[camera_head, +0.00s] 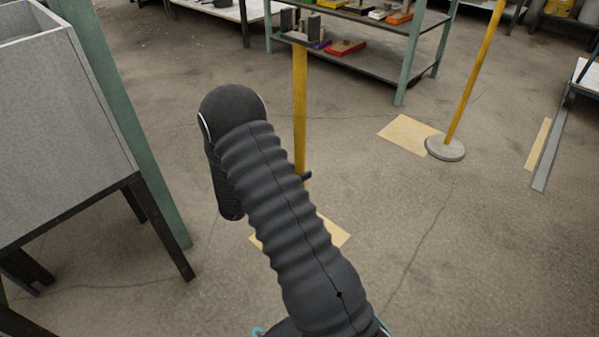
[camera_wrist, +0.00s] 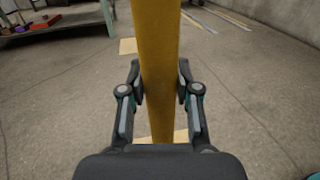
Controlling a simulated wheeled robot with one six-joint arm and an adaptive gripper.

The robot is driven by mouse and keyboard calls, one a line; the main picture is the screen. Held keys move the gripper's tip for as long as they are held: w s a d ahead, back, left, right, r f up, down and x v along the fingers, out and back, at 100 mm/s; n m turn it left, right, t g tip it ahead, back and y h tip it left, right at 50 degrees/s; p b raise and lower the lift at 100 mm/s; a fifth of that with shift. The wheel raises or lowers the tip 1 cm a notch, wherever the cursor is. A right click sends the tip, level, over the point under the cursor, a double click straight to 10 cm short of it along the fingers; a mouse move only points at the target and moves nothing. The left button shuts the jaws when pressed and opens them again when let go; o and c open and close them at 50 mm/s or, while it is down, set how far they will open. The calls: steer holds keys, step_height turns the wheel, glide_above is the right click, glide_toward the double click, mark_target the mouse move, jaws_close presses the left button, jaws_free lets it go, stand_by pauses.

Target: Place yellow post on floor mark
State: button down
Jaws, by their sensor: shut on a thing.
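A yellow post (camera_head: 300,105) stands upright in front of my arm, and it also fills the middle of the wrist view (camera_wrist: 159,60). My gripper (camera_wrist: 160,88) is shut on it, with one finger on each side. In the head view only a dark fingertip (camera_head: 307,175) shows beside the post. A pale yellow floor mark (camera_head: 337,232) lies below, partly covered by my arm, and it shows at the post's lower end in the wrist view (camera_wrist: 181,136). The post's foot is hidden, so I cannot tell whether it touches the floor.
A second yellow post (camera_head: 475,75) on a round grey base (camera_head: 445,149) stands at the right edge of another floor mark (camera_head: 408,133). A grey bin (camera_head: 60,130) on dark legs is at left. A green-framed shelf (camera_head: 365,65) is behind. Floor at lower right is clear.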

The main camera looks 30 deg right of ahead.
steer(key=c, duration=0.8)
jaws_free()
steer(key=s+a, duration=0.2)
steer(key=a, duration=1)
steer(key=s+d+r+m+g+y, duration=0.2)
steer(key=s+r+m+g+y, duration=0.1)
steer(key=s+r+m+y, duration=0.25)
steer(key=s+d+r+m+g+y, duration=0.2)
steer(key=s+r+m, duration=0.3)
steer(key=s+r, duration=0.3)
steer(key=shift+s+a+r+m+t+y+p, duration=0.15)
steer(key=shift+s+a+r+m+t+y, duration=1.25)
steer(key=shift+s+r+y, duration=0.55)
steer(key=shift+s+a+r+m+t+y+p, duration=0.15)
steer(key=shift+s+a+r+m+t+y, duration=1.3)
steer(key=shift+s, duration=0.85)
steer(key=shift+s+a+r+m+t+y+p, duration=0.15)
steer(key=shift+s+a+r+m+t+y, duration=0.9)
steer(key=shift+s+a+r+m+y, duration=0.7)
